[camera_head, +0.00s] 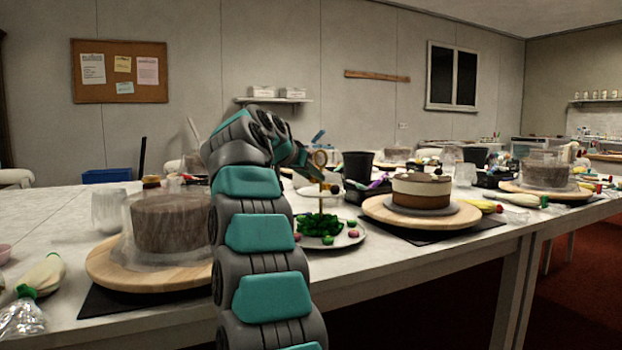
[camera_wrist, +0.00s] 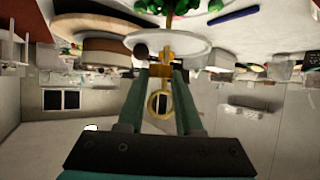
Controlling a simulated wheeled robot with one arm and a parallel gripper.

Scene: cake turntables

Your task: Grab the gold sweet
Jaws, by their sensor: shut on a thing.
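My gripper (camera_wrist: 164,72) points at the tiered stand in the wrist view, its two teal fingers close together at the tips. The tips are shut on a small gold piece, which looks to be the gold sweet (camera_wrist: 161,71). It overlaps the stand's gold stem, so I cannot clearly tell whether it is clear of the plate. The stand's white upper plate (camera_wrist: 195,46) is just beyond the fingertips. Its gold ring handle (camera_wrist: 160,104) shows between the fingers. In the head view, my arm partly covers the stand near the ring (camera_head: 320,157).
A dark round sweet (camera_wrist: 141,51) is beside the fingertips. Green sweets (camera_head: 320,224) sit on the lower plate (camera_head: 350,238). A layered cake (camera_head: 421,190) on a wooden turntable (camera_head: 375,208) stands to the right, and a covered brown cake (camera_head: 168,222) to the left. A black cup (camera_head: 357,166) stands behind.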

